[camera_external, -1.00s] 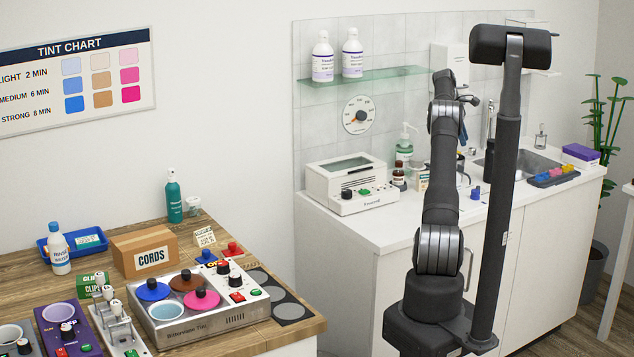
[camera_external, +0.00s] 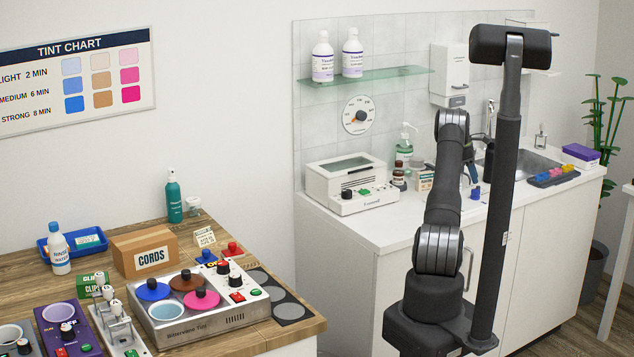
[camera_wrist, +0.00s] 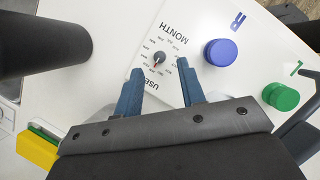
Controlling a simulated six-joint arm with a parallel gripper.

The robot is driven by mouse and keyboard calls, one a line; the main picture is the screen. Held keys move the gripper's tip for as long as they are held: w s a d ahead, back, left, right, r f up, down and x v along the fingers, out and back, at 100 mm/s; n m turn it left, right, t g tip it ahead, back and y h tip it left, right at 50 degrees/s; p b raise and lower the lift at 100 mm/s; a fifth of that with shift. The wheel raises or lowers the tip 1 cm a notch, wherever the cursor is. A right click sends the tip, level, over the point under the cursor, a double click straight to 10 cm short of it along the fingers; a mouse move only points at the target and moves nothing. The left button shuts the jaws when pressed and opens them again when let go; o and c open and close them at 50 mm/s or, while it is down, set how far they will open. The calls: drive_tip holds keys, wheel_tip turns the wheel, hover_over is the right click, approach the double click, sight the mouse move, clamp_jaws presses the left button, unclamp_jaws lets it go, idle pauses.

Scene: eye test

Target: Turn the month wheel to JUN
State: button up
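The month wheel (camera_wrist: 158,59) is a small dark knob with a red pointer on a white card marked "USE" and "MONTH". Tiny month labels ring it, too small to read. The red pointer points toward the bottom of the wrist picture, slightly left, toward the "USE" side. My gripper (camera_wrist: 160,68) is open, its two blue fingers apart with the wheel showing between and just beyond their tips. I cannot tell the height of the tips above the card. In the external view the wheel is not discernible behind my arm.
A blue knob (camera_wrist: 220,52) marked R and a green knob (camera_wrist: 280,97) marked L stand right of the wheel. A dark cylinder (camera_wrist: 40,46) is at the left. In the external view, a white appliance (camera_external: 350,183) and a bottle (camera_external: 404,150) stand left of my arm.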

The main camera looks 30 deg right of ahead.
sight(478, 188)
drive_tip(key=shift+x, duration=1.55)
drive_tip(key=shift+c, duration=0.3)
clamp_jaws()
drive_tip(key=shift+d+m, duration=0.1)
drive_tip(key=shift+m, duration=0.2)
drive_tip(key=m, duration=0.1)
drive_tip(key=m+y, duration=0.1)
drive_tip(key=shift+w+d+m+g, duration=0.1)
drive_tip(key=shift+w+m+g, duration=0.05)
drive_tip(key=shift+m+g, duration=0.2)
drive_tip(key=shift+r+m+y, duration=0.1)
drive_tip(key=shift+m+y, duration=0.4)
drive_tip(key=shift+m, duration=0.85)
